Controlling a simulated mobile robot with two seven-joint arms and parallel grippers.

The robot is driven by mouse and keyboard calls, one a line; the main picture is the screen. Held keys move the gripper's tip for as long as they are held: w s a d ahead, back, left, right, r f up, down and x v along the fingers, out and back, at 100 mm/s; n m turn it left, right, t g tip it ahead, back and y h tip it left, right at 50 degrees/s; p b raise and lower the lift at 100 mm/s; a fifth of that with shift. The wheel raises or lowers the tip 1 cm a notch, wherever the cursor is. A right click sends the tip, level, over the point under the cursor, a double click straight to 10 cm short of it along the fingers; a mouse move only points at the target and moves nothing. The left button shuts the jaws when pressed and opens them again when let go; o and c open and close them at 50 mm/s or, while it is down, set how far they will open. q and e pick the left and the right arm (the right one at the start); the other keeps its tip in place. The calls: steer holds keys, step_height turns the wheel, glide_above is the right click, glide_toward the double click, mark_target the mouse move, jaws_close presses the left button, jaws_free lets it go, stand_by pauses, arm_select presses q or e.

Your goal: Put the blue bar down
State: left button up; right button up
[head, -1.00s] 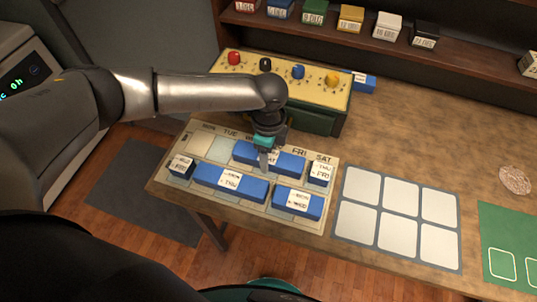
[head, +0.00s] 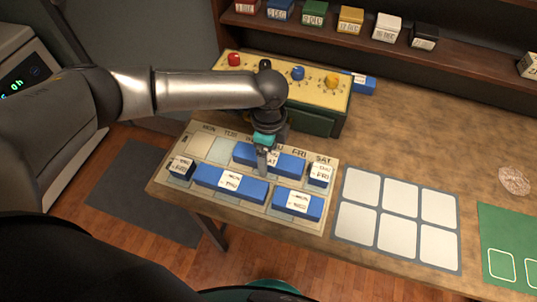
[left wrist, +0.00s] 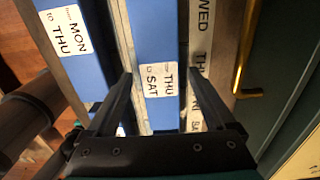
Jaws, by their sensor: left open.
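The blue bar (head: 291,163) with a white THU to SAT label lies on the back row of the weekday board (head: 199,146). Its label reads clearly in the left wrist view (left wrist: 160,52). My left gripper (head: 263,168) points down over it. In the left wrist view its open fingers (left wrist: 161,80) stand on either side of the bar. The bar appears to rest on the board, and my gripper hides part of it in the head view. My right gripper does not show.
A MON to THU blue bar (head: 210,176) and another blue bar (head: 288,199) lie in front. Small dark blocks (head: 181,168) (head: 319,175) sit at the ends. The knobbed yellow box (head: 315,92) stands behind. A white-squared mat (head: 370,210) lies right.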

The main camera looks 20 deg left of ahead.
mark_target(269, 157)
arm_select(q)
step_height(269, 157, up, 11)
steer(key=p, duration=0.1)
steer(key=shift+p, duration=0.3)
